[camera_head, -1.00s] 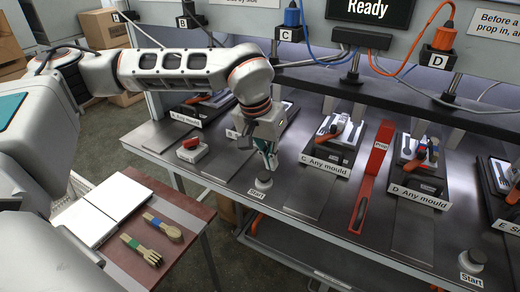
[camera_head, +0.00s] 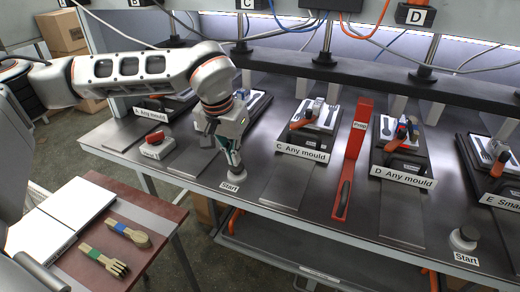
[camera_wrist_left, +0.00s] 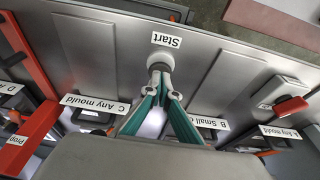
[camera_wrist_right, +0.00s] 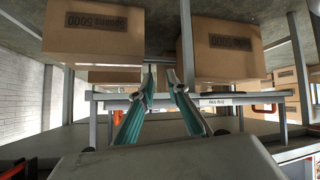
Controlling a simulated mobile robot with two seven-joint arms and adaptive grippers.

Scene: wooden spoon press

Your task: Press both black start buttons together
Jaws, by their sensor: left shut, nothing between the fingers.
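The left start button (camera_head: 238,176) is a round grey-white knob at the bench's front edge, behind its Start label. My left gripper (camera_head: 236,164) is shut and empty, pointing down at it; the fingertips hide part of its top. In the left wrist view the fingertips (camera_wrist_left: 160,78) overlap the button (camera_wrist_left: 160,58); whether they touch or press it I cannot tell. The right start button (camera_head: 463,238), grey with a dark top, stands at the bench's front right with nothing on it. My right gripper (camera_wrist_right: 160,78) shows only in its wrist view, fingertips apart and empty, facing shelves and boxes.
A red prop (camera_head: 352,155) lies between moulds C (camera_head: 314,128) and D (camera_head: 402,150). A red-topped box (camera_head: 156,146) sits left of the left button. A side table (camera_head: 175,212) holds wooden utensils and a white book. The bench around the right button is clear.

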